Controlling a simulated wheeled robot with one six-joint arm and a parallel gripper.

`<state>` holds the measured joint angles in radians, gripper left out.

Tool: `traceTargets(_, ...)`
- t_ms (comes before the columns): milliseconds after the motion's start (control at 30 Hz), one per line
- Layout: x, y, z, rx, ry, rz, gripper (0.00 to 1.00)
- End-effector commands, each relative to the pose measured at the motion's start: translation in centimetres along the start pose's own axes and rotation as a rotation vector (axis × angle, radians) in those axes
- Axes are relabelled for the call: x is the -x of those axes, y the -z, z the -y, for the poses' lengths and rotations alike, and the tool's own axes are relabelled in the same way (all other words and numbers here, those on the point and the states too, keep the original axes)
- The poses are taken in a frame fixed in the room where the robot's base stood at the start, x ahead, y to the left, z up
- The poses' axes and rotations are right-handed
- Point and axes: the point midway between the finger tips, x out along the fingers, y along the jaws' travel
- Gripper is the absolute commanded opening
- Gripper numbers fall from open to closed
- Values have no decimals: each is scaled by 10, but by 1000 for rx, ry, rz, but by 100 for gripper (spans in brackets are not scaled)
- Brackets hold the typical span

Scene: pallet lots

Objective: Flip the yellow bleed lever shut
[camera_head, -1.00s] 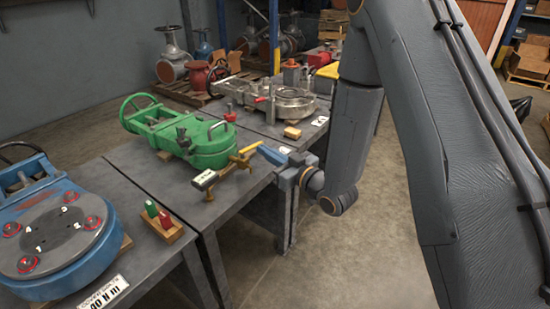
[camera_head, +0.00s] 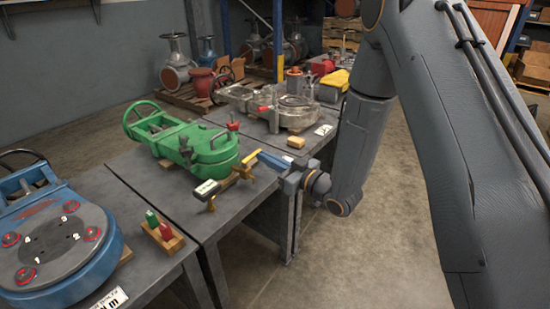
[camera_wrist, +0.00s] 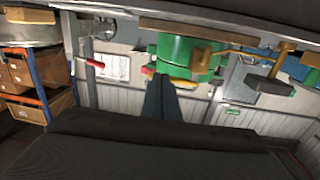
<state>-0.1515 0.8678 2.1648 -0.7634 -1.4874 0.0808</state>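The green valve body (camera_head: 195,148) lies on a grey bench. A yellow lever (camera_head: 247,159) is at its right front, above a brass-coloured pipe and stand (camera_head: 228,182). My gripper (camera_head: 259,155), with blue fingers, is right beside the lever's upper end; I cannot tell whether they touch. In the wrist view the fingers (camera_wrist: 163,82) look closed together with nothing visible between them. The yellow lever (camera_wrist: 180,85) shows just beside their tips, with the green valve (camera_wrist: 185,52) beyond. A small red part (camera_wrist: 147,70) is at the tips' other side.
A blue valve (camera_head: 55,240) with numbered bolts stands at the near left. A wooden block (camera_head: 163,238) holds a green and a red piece. A silver valve (camera_head: 290,112) is on the farther bench. Open floor lies right.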

Motion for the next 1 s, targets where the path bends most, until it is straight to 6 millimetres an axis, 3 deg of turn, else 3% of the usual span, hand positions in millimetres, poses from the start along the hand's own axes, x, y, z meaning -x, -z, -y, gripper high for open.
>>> traceTargets(167, -7, 3, 2, 10, 8, -8, 0)
traceTargets(367, -1, 4, 2, 9, 10, -7, 0)
traceTargets(1000, 117, 1, -17, 0, 7, -3, 0)
